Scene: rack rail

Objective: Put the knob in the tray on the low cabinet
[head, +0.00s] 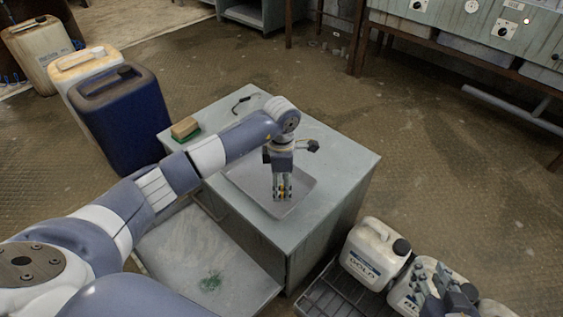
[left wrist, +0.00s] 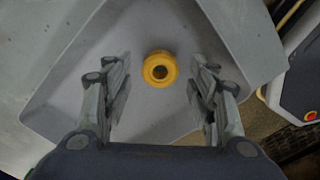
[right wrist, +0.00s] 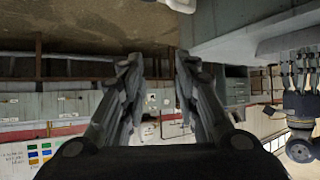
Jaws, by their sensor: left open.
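The knob is a yellow ring with a dark centre (left wrist: 160,69), seen within the outline of the grey tray (left wrist: 70,105) in the left wrist view. The tray (head: 300,196) sits on top of the low cabinet (head: 325,170). My left gripper (head: 282,194) points down over the tray. It is open, with a finger on each side of the knob and a gap on both sides. A little yellow shows between its fingers in the head view. My right gripper (right wrist: 158,65) is open and empty, away from the cabinet; it shows at the lower right in the head view (head: 450,285).
A sponge on a green base (head: 186,129) and a small black hooked item (head: 241,104) lie on the cabinet. A blue canister (head: 125,120) stands to its left. White jugs (head: 375,255) stand to its lower right. A pulled-out drawer (head: 190,255) is in front.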

